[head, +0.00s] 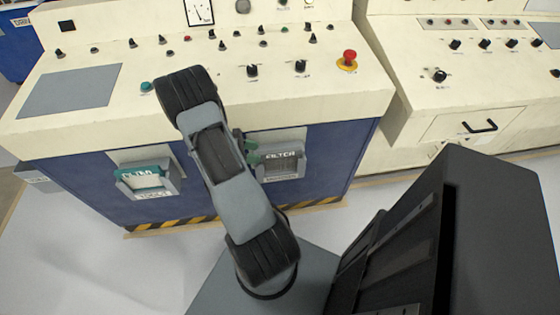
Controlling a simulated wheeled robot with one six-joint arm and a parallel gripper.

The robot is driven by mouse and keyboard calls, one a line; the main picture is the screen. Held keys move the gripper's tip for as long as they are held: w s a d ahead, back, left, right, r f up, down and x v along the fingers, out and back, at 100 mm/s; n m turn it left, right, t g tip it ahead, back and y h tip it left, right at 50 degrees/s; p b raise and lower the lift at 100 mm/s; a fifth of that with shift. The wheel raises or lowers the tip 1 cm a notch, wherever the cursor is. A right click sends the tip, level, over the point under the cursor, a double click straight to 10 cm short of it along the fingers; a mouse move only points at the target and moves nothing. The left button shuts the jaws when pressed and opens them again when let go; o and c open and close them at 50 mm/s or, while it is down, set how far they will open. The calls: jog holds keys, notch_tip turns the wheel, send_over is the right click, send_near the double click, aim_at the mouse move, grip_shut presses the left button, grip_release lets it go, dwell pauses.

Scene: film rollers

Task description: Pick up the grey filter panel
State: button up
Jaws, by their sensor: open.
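The grey filter panel (284,165) has a "FILTER" label and sits in a holder on the blue front of the cream console. Its left part is hidden by my arm. My gripper (251,152) is mostly hidden behind my arm. Small dark green finger parts show at the left edge of the grey panel, open. I cannot tell whether they touch it.
The cream console top (120,105) above has knobs and a red emergency button (347,59). A second console (440,100) with a drawer handle (479,127) stands at the right. The pale floor (80,250) in front is clear at the left.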

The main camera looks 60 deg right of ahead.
aim_at(263, 153)
jog(key=x, duration=0.5)
jog(key=shift+r, duration=0.1)
grip_shut()
dwell(0.4)
